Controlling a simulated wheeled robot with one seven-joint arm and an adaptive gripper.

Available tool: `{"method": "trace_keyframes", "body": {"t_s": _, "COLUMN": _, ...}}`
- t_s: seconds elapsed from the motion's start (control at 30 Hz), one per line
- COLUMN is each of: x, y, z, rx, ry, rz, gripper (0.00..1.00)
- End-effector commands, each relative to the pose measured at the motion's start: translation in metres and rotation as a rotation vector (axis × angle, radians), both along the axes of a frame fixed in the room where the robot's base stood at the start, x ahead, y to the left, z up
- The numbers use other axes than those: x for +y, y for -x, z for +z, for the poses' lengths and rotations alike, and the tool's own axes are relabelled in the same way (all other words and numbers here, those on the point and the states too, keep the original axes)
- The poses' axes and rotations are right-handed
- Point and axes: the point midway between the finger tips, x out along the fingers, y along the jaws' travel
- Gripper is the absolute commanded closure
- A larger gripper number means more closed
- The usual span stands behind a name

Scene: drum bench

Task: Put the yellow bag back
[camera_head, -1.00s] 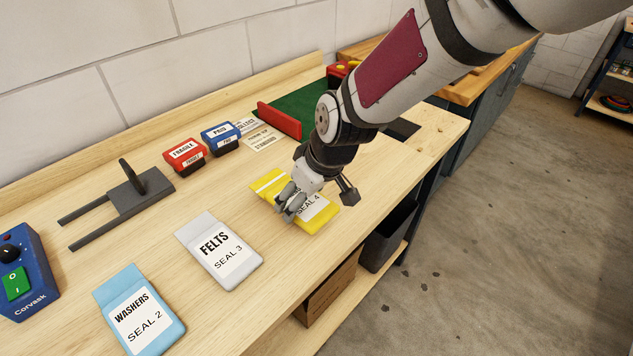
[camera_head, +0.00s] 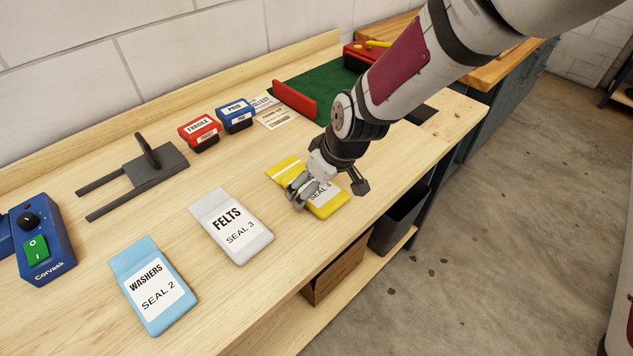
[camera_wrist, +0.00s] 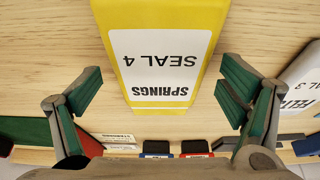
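The yellow bag (camera_head: 328,200) lies flat on the bench, with a white label reading "SEAL 4" and partly hidden by my gripper in the head view. In the wrist view the yellow bag (camera_wrist: 206,18) shows its label "SPRINGS SEAL 4". My gripper (camera_head: 300,192) is above the bag; in the wrist view its two fingers (camera_wrist: 160,90) are spread wide, one on each side of the bag, with nothing between them touching. The gap in height between fingers and bag is hard to judge.
A white FELTS bag (camera_head: 232,228) and a blue WASHERS bag (camera_head: 153,286) lie to the left. A dark forked stand (camera_head: 150,168), red (camera_head: 200,133) and blue (camera_head: 235,116) stamps, a green mat (camera_head: 322,98) and a blue control box (camera_head: 42,240) stand around. Bench between is clear.

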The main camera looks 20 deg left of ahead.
Motion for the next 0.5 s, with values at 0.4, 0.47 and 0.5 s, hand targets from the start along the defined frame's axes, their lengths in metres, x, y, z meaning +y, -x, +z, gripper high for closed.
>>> {"method": "trace_keyframes", "body": {"t_s": 0.4, "x": -0.001, "y": 0.0, "z": 0.007, "rx": -0.002, "ry": -0.001, "rz": 0.0, "gripper": 0.07}}
{"method": "trace_keyframes", "body": {"t_s": 0.47, "x": -0.003, "y": 0.0, "z": 0.014, "rx": -0.003, "ry": -0.002, "rz": -0.001, "gripper": 0.07}}
{"method": "trace_keyframes", "body": {"t_s": 0.5, "x": -0.005, "y": 0.001, "z": 0.02, "rx": -0.003, "ry": -0.003, "rz": -0.001, "gripper": 0.07}}
